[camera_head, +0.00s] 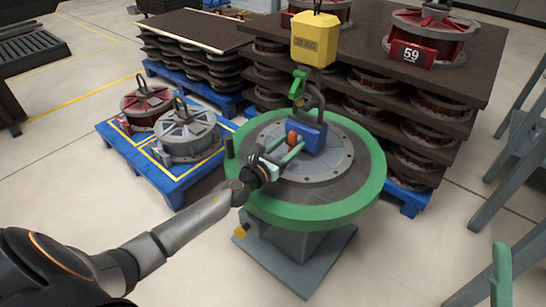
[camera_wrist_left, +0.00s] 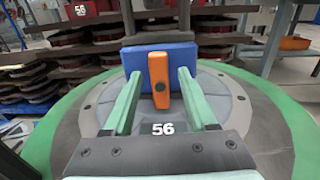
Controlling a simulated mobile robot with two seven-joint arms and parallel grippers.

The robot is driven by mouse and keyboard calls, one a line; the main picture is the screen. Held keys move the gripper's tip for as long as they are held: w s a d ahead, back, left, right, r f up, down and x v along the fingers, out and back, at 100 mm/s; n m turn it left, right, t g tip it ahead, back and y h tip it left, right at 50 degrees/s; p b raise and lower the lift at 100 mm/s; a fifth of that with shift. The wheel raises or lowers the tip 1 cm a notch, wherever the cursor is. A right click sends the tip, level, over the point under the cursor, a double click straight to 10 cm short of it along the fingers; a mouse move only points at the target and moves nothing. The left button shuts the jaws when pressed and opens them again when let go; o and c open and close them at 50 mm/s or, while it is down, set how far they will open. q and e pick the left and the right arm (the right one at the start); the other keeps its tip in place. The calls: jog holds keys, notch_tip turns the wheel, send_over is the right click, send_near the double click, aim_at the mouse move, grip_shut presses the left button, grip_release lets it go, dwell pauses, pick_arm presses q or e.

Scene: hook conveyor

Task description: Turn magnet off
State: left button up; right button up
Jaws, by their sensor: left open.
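The magnet is a blue block (camera_head: 311,136) standing on the grey flanged disc (camera_head: 322,168) at the centre of a round green-rimmed table (camera_head: 370,190). It hangs below a yellow hoist block (camera_head: 315,40) by a green hook (camera_head: 298,84) and shackle. An orange lever (camera_wrist_left: 159,82) stands upright on the face of the blue block (camera_wrist_left: 190,58) towards me. My left gripper (camera_head: 287,147) is open, with its pale green fingers on either side of the lever. Gaps show on both sides in the left wrist view.
A blue pallet (camera_head: 175,188) to the left holds a red reel (camera_head: 146,103) and a grey reel (camera_head: 187,131). Stacked brown boards (camera_head: 440,78) with red reels stand behind the table. Grey frame legs (camera_head: 515,130) rise at right. Open floor lies left of the pallet.

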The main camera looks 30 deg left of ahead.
pick_arm(q)
jog(key=s, duration=0.6)
jog(key=s+a, duration=0.1)
jog(key=s, duration=0.2)
jog(key=shift+s, duration=0.25)
jog(key=shift+s+a, duration=0.1)
jog(key=shift+s, duration=0.5)
